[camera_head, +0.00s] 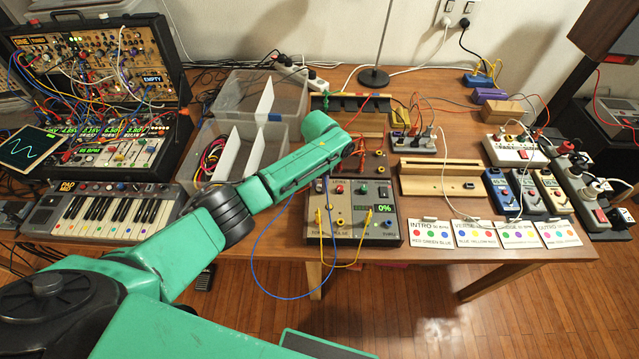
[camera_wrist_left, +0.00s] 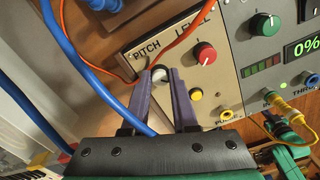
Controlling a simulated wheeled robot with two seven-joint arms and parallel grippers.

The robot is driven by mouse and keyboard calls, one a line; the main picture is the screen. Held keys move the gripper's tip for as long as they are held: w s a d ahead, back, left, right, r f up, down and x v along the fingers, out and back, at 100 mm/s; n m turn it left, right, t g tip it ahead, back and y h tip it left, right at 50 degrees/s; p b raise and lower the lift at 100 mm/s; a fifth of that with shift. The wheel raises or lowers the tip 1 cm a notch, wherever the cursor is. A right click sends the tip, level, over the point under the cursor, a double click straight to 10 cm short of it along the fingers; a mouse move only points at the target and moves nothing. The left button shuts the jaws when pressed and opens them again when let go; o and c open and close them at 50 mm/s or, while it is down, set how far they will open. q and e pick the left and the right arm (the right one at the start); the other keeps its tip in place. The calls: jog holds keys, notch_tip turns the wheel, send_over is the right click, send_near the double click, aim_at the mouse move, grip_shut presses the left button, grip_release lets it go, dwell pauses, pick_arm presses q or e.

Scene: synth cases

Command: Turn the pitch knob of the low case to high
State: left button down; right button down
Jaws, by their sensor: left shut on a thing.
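The low case (camera_head: 352,239) stands at the table's front edge, with a cream panel (camera_wrist_left: 214,88) and a grey panel with a green knob (camera_wrist_left: 264,24) and a display reading 0%. My left gripper (camera_wrist_left: 161,74) is shut on the pitch knob (camera_wrist_left: 160,74), a pale-capped knob beside the PITCH label. The fingers cover its sides, and I cannot tell where its pointer faces. The red LEVEL knob (camera_wrist_left: 204,53) sits just right of the fingers, apart from them. In the head view my left forearm reaches over from the left. My right gripper is not in view.
Yellow (camera_head: 357,248) and blue (camera_head: 262,215) cables loop off the front of the case. An orange cable (camera_wrist_left: 165,45) crosses near the pitch knob. A keyboard (camera_head: 105,213) and clear bins (camera_head: 235,150) are left; song cards (camera_head: 475,234) and power strips (camera_head: 518,150) are right.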

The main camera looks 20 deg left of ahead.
aim_at(319, 187)
pick_arm(q)
jog(key=shift+r, duration=0.1)
jog(key=c, duration=0.7)
grip_release()
notch_tip(319, 187, up, 14)
jog(key=shift+r+b, duration=0.25)
jog(key=shift+b, duration=0.3)
